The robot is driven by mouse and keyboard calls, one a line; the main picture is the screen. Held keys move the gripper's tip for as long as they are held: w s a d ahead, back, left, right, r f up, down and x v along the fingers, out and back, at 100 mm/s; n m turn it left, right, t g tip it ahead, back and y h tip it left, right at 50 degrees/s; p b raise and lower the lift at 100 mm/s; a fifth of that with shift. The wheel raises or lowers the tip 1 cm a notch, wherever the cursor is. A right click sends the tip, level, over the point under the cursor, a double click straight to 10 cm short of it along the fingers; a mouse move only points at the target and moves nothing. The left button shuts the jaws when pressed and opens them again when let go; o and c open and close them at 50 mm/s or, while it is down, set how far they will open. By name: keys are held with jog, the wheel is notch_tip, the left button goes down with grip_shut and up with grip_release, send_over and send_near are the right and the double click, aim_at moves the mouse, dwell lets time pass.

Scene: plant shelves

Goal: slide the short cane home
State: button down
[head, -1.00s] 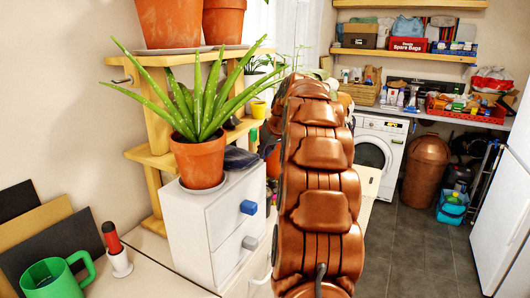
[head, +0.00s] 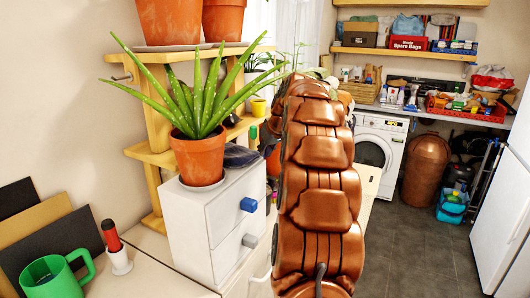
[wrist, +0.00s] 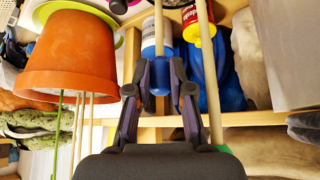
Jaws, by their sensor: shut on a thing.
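In the head view my arm hides the gripper and the cane.
A terracotta pot (wrist: 67,62) is close left of my gripper in the wrist view. Bottles and a wooden shelf edge (wrist: 255,119) lie behind. In the head view an aloe pot (head: 198,157) stands on a white drawer unit (head: 190,225). Grey floor (head: 420,250) is clear at right.

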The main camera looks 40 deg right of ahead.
jog(key=shift+f+b, duration=1.4)
jog(key=shift+f, duration=0.65)
jog(key=c, duration=0.9)
grip_release()
jog(key=shift+c, duration=0.2)
jog(key=shift+r, duration=0.1)
jog(key=v, duration=1.2)
